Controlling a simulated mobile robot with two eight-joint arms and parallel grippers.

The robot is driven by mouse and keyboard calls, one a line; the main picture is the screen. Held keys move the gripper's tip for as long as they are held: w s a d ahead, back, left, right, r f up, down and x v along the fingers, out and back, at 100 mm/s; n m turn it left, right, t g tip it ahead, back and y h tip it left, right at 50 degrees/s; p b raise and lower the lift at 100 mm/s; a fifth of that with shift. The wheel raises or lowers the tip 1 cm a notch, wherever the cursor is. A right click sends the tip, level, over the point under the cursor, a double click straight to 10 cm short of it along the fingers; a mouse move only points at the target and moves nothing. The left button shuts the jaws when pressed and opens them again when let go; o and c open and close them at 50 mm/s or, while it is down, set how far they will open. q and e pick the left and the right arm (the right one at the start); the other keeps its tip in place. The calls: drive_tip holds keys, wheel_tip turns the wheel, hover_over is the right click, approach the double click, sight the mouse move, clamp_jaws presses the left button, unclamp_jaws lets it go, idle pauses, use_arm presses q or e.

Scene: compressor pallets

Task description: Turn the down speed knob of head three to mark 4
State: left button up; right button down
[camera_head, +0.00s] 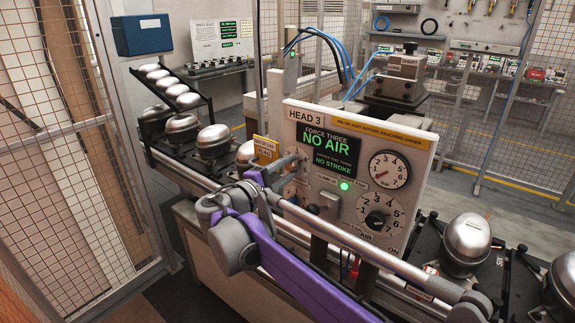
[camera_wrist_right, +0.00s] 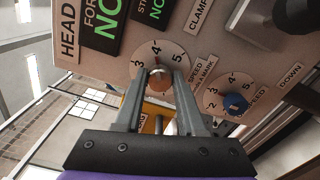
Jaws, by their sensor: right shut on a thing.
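The head 3 panel (camera_head: 364,152) stands upright in the head view. My right gripper (camera_head: 288,172) is at its left edge, in front of the small dials there. In the right wrist view my right gripper (camera_wrist_right: 158,85) is shut on an orange-brown knob (camera_wrist_right: 158,84), one finger on each side.
The panel display (camera_head: 328,145) reads "NO AIR" and "NO STROKE". A pressure gauge (camera_head: 389,169), a green lamp (camera_head: 345,185) and a black air knob (camera_head: 375,220) are on the panel. Silver compressors (camera_head: 466,240) stand on the line at both sides. Wire mesh fencing (camera_head: 70,130) is at left.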

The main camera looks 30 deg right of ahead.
drive_tip(key=shift+m, duration=0.3)
drive_tip(key=c, duration=0.5)
unclamp_jaws()
drive_tip(key=v, duration=1.1)
drive_tip(key=shift+b, duration=0.45)
drive_tip(key=shift+w, duration=0.1)
